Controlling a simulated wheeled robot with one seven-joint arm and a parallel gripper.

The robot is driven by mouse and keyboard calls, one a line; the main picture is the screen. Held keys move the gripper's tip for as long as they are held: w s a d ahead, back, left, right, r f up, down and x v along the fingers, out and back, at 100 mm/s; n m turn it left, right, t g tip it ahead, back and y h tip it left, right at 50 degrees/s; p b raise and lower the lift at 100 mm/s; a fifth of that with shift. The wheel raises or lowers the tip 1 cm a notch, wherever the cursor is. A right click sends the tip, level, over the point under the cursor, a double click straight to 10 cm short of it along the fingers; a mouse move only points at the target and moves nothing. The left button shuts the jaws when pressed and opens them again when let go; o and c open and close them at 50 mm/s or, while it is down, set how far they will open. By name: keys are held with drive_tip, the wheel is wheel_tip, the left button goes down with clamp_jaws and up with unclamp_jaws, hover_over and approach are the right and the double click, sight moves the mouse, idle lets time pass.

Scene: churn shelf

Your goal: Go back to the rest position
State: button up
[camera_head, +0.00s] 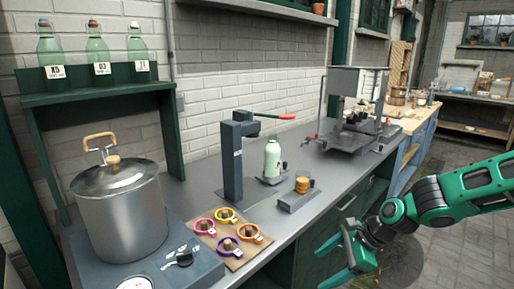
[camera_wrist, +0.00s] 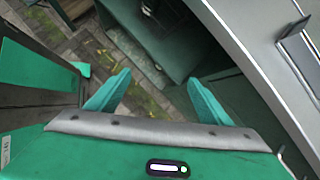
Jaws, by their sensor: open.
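My gripper (camera_head: 338,257) is at the lower right of the head view, in front of the counter's front edge and low beside the dark green cabinet. Its two green fingers are spread apart with nothing between them. In the wrist view my gripper (camera_wrist: 155,92) also shows open and empty, over the paved floor (camera_wrist: 100,50). My green and black arm reaches in from the right edge of the head view.
The grey counter (camera_head: 330,185) holds a large steel pot (camera_head: 122,215), a board with several coloured rings (camera_head: 228,238), a dark press (camera_head: 232,165), a pale green bottle (camera_head: 272,160) and a machine (camera_head: 355,110). Bottles stand on a green shelf (camera_head: 100,97). Floor at right is clear.

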drive_tip(key=s+d+f+n+g+h, duration=0.1)
drive_tip(key=s+d+n+g+h, duration=0.15)
drive_tip(key=s+d, duration=0.35)
drive_tip(key=s+d+n+g+h, duration=0.1)
drive_tip(key=s+d+n+h, duration=0.3)
drive_tip(key=d, duration=0.5)
drive_tip(key=s+d+r+n, duration=0.3)
drive_tip(key=s+r, duration=0.4)
drive_tip(key=s+d+r+n+t, duration=0.1)
drive_tip(key=s+d+r+n, duration=0.2)
drive_tip(key=s+r, duration=0.3)
drive_tip(key=s, duration=0.2)
drive_tip(key=shift+s+d+r, duration=0.2)
drive_tip(key=shift+s+r, duration=0.1)
drive_tip(key=shift+r, duration=0.1)
drive_tip(key=shift+w+f, duration=0.25)
drive_tip(key=shift+w, duration=0.35)
